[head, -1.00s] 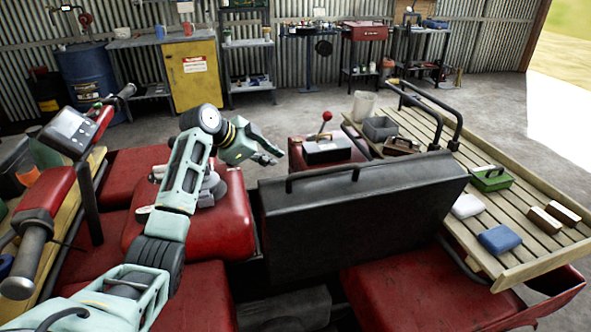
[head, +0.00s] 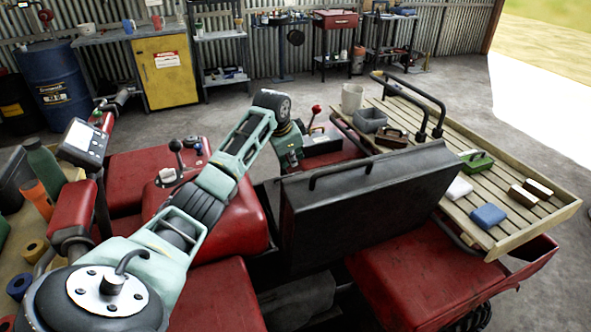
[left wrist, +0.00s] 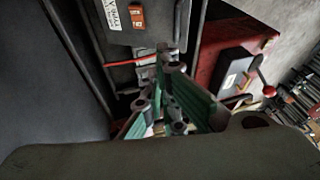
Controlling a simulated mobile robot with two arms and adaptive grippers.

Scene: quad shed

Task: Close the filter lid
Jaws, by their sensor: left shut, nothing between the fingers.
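The filter lid appears to be the large dark grey panel (head: 370,205) with a black bar handle (head: 340,172) along its top. It stands raised and tilted in the middle of the head view. My left gripper (head: 290,164) points down just beyond the lid's upper left corner; its fingertips are partly hidden there. In the left wrist view its green fingers (left wrist: 172,108) are shut and empty. A broad dark grey surface (left wrist: 45,100) fills the left of that view; I cannot tell whether it is the lid. My right gripper is out of view.
Red bodywork (head: 215,215) lies around the lid. A lever with a red knob (head: 316,109) stands behind my left gripper. A slatted wooden rack (head: 520,215) at right carries a blue block (head: 488,216), a green box (head: 477,161) and other things. A handlebar display (head: 84,142) is at left.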

